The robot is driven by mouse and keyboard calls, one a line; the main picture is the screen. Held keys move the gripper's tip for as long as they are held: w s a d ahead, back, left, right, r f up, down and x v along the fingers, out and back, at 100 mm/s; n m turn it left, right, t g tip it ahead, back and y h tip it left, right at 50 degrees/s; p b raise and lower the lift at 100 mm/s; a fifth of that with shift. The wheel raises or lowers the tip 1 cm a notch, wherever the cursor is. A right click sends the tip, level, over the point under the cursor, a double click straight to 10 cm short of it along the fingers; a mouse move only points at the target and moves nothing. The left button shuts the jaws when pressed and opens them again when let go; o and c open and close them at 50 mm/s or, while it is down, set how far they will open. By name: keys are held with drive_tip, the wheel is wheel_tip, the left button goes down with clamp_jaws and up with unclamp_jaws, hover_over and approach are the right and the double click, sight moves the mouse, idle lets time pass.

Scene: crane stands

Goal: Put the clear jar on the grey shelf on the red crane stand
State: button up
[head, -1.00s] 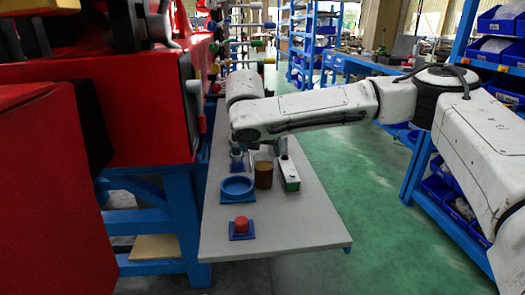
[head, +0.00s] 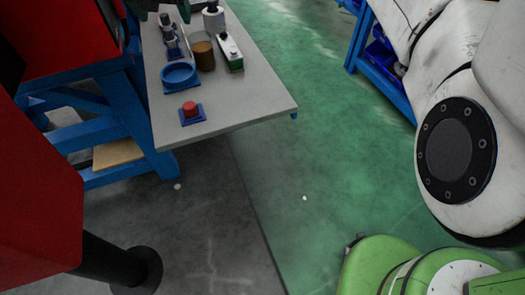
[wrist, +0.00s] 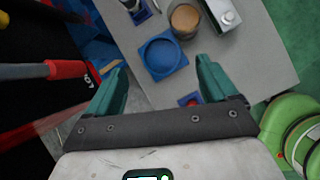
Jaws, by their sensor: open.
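A jar with brownish contents (head: 202,54), seemingly the clear jar, stands upright on the grey shelf (head: 235,105), between a blue ring dish (head: 180,75) and a white box. In the wrist view the jar (wrist: 185,20) shows a round pale rim near the top edge. My gripper (wrist: 161,64) is open with nothing between its teal fingers. They point toward the dish, and the jar lies beyond the fingertips. In the head view dark green tips at the top edge may be my gripper; the rest is cut off. The red crane stand (head: 65,35) is at upper left.
A green-ended white box (head: 230,52) is close right of the jar. A red button on a blue plate (head: 191,112) is near the shelf's front. Grey parts on blue bases (head: 171,42) stand behind the dish. Green floor (head: 310,130) lies open to the right.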

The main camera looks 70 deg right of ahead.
drive_tip(key=w+a+f+m+t+y, duration=0.1)
drive_tip(key=w+a+t+y, duration=0.2)
drive_tip(key=a, duration=0.7)
drive_tip(key=w+a+m+t+y, duration=0.1)
drive_tip(key=w+a+m+y, duration=0.2)
drive_tip(key=a, duration=0.7)
drive_tip(key=s+a+f+m+t+y, duration=0.1)
drive_tip(key=a+f+m+y, duration=0.2)
drive_tip(key=a+f+m, duration=0.5)
drive_tip(key=s+d+f+m+g, duration=0.1)
drive_tip(key=s+f+m+g, duration=0.15)
drive_tip(key=s+f, duration=0.6)
drive_tip(key=s+f+m+g, duration=0.1)
drive_tip(key=s+f+m, duration=0.35)
drive_tip(key=f, duration=0.75)
drive_tip(key=s+d+f+m+g+h, duration=0.1)
drive_tip(key=s+d+f, duration=0.1)
drive_tip(key=s, duration=0.5)
drive_tip(key=s+d+f+m+g+h, duration=0.1)
drive_tip(key=s+d+f, duration=0.2)
drive_tip(key=s, duration=0.4)
drive_tip(key=s+d+f+m+g+h, duration=0.1)
drive_tip(key=s+d+f, duration=0.1)
drive_tip(key=s+f, duration=0.2)
drive_tip(key=s, duration=0.3)
drive_tip(key=shift+d+g+h, duration=0.15)
drive_tip(key=shift+g+h, duration=0.2)
drive_tip(key=shift+h, duration=0.05)
